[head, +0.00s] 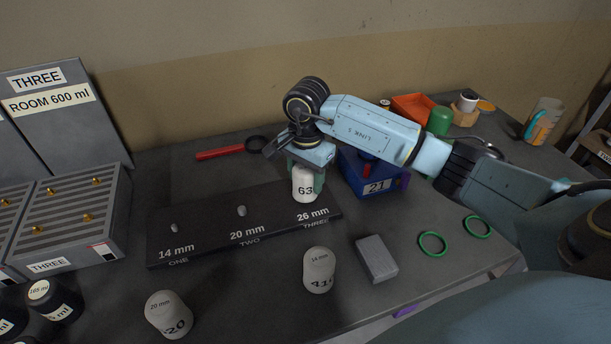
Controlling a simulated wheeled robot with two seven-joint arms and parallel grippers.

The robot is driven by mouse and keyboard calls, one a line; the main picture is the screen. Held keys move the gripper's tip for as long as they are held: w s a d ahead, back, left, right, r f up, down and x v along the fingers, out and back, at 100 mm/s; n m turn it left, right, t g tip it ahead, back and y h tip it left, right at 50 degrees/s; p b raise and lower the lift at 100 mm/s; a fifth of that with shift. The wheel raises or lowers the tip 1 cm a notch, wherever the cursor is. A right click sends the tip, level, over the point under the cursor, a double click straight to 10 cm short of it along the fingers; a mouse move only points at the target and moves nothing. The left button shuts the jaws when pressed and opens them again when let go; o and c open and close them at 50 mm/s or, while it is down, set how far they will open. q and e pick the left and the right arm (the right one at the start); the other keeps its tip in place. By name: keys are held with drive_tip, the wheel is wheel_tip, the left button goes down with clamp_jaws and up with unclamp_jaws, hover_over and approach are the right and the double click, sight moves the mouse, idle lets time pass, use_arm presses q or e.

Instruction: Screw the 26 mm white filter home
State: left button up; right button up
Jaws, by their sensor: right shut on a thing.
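The white filter marked 63 (305,187) stands upright at the 26 mm place, THREE, on the dark mounting bar (195,240). My right gripper (305,170) is above it, pointing down, with its fingers shut around the filter's sides. The filter's top and the threaded post under it are hidden. The 14 mm post (174,228) and the 20 mm post (241,211) on the bar are bare. A filter labelled 14 mm (319,270) and one labelled 20 mm (168,314) stand on the table in front of the bar. My left gripper is not in view.
A blue box marked 21 (377,188) stands close right of the gripper. A red-handled tool (222,153) lies behind the bar. A grey block (376,258) and green rings (433,243) lie at right front. Grey THREE units (75,215) stand at left.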

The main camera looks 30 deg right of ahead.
drive_tip(key=shift+f, duration=0.2)
idle(0.6)
drive_tip(key=m, duration=0.2)
drive_tip(key=shift+r+m, duration=0.1)
drive_tip(key=shift+m, duration=0.3)
drive_tip(key=m+p, duration=0.1)
drive_tip(key=m, duration=0.2)
drive_tip(key=shift+m, duration=0.4)
drive_tip(key=m+p, duration=0.1)
drive_tip(key=m, duration=0.2)
drive_tip(key=shift+m, duration=1.5)
drive_tip(key=shift+p, duration=0.3)
